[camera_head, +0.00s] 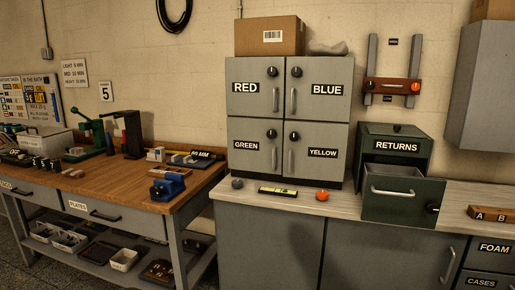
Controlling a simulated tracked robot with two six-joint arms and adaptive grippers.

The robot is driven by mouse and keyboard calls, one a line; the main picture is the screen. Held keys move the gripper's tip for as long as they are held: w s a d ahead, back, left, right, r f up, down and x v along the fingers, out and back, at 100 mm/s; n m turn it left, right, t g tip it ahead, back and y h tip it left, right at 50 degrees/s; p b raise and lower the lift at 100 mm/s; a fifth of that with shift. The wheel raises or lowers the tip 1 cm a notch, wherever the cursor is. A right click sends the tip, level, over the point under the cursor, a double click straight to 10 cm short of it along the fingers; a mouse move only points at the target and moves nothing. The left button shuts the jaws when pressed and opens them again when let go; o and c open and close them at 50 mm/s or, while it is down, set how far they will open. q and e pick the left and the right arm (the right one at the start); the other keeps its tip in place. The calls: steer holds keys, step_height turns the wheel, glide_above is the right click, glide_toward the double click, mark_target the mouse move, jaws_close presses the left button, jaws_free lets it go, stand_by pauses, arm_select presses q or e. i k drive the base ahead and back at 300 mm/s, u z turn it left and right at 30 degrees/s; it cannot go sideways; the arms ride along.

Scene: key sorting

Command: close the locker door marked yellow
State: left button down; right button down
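The yellow-marked locker door (322,167) is the lower right door of a grey four-door locker (232,123) standing on the counter. It has a black knob (294,136) and a vertical handle (290,161) on its left side. The door looks about flush with the doors around it; a very small gap cannot be ruled out from here. The red door (256,103), blue door (324,105) and green door (256,164) also look shut. Neither of my grippers shows in the head view.
On the counter (350,207) before the locker lie a grey lump (237,183), a yellow-and-black strip (277,190) and an orange knob-like piece (322,195). At right, the dark green returns box (395,146) has its drawer (400,208) pulled out. A wooden workbench (120,176) stands left.

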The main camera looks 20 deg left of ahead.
mark_target(320, 153)
steer(key=i, duration=1)
steer(key=u, duration=0.05)
